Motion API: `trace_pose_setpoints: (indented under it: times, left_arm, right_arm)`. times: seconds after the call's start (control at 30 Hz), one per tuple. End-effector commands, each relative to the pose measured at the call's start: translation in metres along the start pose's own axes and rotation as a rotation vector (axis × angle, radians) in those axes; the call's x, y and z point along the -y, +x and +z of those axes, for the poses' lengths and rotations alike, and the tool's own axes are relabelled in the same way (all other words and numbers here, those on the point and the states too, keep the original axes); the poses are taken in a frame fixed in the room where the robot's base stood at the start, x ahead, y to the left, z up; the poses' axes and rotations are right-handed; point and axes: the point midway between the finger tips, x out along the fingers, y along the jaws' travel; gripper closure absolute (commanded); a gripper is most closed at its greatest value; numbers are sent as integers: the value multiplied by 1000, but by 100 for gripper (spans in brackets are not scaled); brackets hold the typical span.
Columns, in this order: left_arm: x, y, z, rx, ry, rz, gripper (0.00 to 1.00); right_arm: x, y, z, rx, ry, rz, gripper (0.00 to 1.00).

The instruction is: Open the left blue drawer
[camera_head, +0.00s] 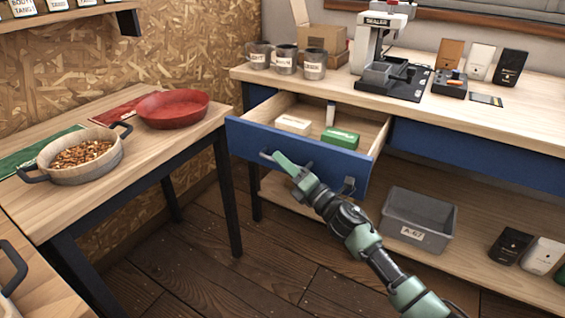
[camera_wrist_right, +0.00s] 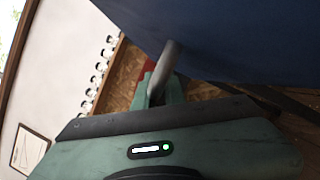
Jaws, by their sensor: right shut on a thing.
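The left blue drawer (camera_head: 300,157) of the workbench stands pulled out, with its inside showing. A white box (camera_head: 293,124) and a green box (camera_head: 340,137) lie in it, with a small upright white item behind them. My right gripper (camera_head: 276,160) is at the drawer's front, shut on the drawer handle (camera_head: 266,156). In the right wrist view the grey handle bar (camera_wrist_right: 165,68) runs between the fingers, beside the blue drawer front (camera_wrist_right: 230,40). My left gripper does not show.
The workbench top (camera_head: 480,110) holds several mugs, a sealer machine (camera_head: 380,45) and coffee bags. A grey bin (camera_head: 418,220) sits on the lower shelf. A side table at left holds a pot of beans (camera_head: 80,160) and a red bowl (camera_head: 172,109). Open floor (camera_head: 220,285) lies between.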

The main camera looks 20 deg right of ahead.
Motion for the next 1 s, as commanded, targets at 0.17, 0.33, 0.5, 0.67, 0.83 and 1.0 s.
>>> trace_pose_setpoints:
  times: [0.17,0.33,0.5,0.67,0.83,1.0]
  left_arm:
    - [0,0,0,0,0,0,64]
    - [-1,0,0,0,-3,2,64]
    - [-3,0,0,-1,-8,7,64]
    - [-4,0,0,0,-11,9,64]
    - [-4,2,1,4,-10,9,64]
    - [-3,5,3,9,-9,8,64]
  right_arm:
    - [1,0,0,0,0,-1,100]
    - [1,0,0,0,0,-1,68]
    - [0,0,0,0,0,-1,68]
    - [1,-5,0,0,1,-2,68]
    - [1,-30,-1,-2,0,-3,68]
    - [1,-58,0,-1,1,-3,68]
